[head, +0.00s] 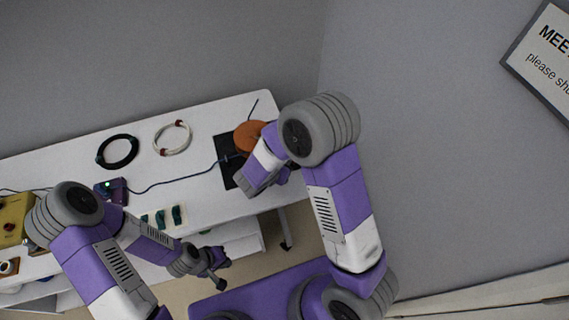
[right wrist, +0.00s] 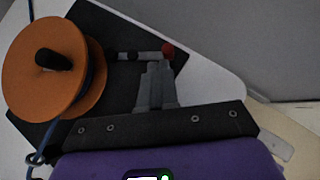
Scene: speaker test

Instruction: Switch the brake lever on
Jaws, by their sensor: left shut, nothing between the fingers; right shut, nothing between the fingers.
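The brake lever (right wrist: 145,56) is a thin dark and grey bar with a red knob (right wrist: 168,48) at its right end in the right wrist view. It sticks out beside an orange spool (right wrist: 42,75) with a black handle, on a black plate (right wrist: 112,20). My right gripper (right wrist: 157,66) is shut and empty, its tips at the bar just left of and below the knob; I cannot tell whether they touch. In the head view my right arm hides the lever and part of the spool (head: 247,136). My left gripper (head: 217,280) is shut and empty, in front of the table.
The white table (head: 215,120) holds a black cable ring (head: 118,138), a white cable ring (head: 187,128), a purple box (head: 106,186) with a green light, several dark green pieces (head: 177,214) and a yellow box (head: 12,212). A blue cable (head: 165,184) runs towards the spool.

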